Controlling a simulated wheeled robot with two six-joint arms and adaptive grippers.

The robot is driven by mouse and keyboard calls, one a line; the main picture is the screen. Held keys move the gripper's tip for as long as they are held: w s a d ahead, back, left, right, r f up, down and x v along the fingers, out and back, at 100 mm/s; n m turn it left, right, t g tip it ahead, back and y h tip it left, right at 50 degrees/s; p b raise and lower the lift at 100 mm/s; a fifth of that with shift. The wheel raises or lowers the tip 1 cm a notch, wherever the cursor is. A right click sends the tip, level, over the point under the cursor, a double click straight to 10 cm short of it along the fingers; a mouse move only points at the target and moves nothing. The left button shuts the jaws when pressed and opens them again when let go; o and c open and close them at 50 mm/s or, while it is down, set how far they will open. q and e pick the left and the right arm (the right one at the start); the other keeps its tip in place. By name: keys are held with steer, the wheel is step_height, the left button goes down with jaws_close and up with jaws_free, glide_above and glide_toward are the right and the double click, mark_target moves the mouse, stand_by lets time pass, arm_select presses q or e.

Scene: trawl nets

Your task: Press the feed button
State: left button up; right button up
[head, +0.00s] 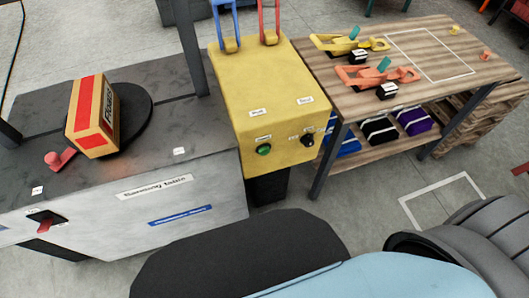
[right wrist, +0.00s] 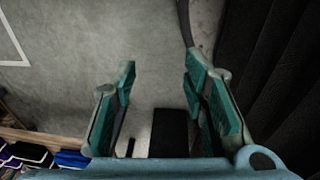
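A green button (head: 264,150) sits on the front face of a yellow cabinet (head: 265,85) in the head view, with a small label above it too small to read surely. A black knob (head: 308,140) is to its right on the same face. My right gripper (right wrist: 160,82) shows only in the right wrist view. Its teal fingers are apart with nothing between them, above grey floor. The button is not seen in that view. My left gripper is in neither view.
A grey sealing table (head: 150,190) with a cardboard carton (head: 92,118) on a black disc stands at left. A wooden bench (head: 400,65) with orange and yellow tools stands at right. Blue (head: 224,25) and red (head: 269,22) uprights rise from the cabinet.

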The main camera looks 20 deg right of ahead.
jaws_close()
stand_by(1.2)
